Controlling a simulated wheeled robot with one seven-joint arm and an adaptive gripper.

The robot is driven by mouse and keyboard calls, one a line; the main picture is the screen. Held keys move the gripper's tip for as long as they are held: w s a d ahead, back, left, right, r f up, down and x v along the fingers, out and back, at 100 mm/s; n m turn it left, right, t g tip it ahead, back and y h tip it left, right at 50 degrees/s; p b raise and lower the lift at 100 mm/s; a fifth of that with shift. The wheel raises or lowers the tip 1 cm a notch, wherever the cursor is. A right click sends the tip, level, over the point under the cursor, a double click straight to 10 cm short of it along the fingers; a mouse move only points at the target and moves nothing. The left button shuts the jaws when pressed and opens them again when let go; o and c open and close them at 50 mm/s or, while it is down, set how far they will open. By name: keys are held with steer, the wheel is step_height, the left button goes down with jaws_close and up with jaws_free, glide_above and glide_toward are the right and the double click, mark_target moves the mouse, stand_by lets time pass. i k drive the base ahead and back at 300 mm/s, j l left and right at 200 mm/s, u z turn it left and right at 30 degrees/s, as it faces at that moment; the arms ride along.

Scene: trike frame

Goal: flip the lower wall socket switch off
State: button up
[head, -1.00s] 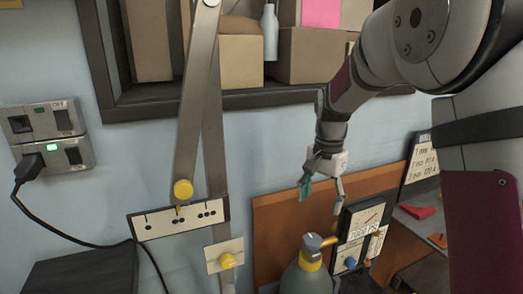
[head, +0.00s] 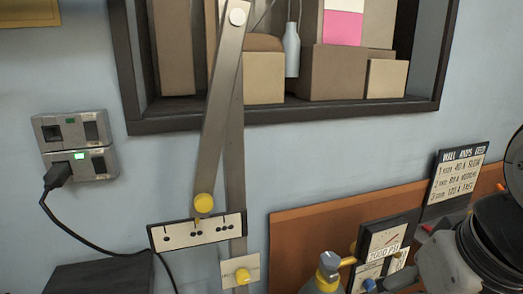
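Two grey wall sockets are mounted one above the other at the left of the head view. The lower socket (head: 82,175) has a black plug (head: 58,175) in its left side and a lit bright green indicator (head: 79,156). Its dark switch (head: 98,164) is at the right; I cannot tell its tilt at this size. The upper socket (head: 54,145) has no plug and a dimmer green mark. My gripper is not in view.
A black cable (head: 95,241) hangs from the plug past a dark box (head: 100,278). Metal bars (head: 236,170) with yellow knobs stand right of the sockets. A shelf (head: 280,115) holds boxes and a bottle. The wall around the sockets is clear.

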mark_target(99, 162)
steer(key=u, duration=1.3)
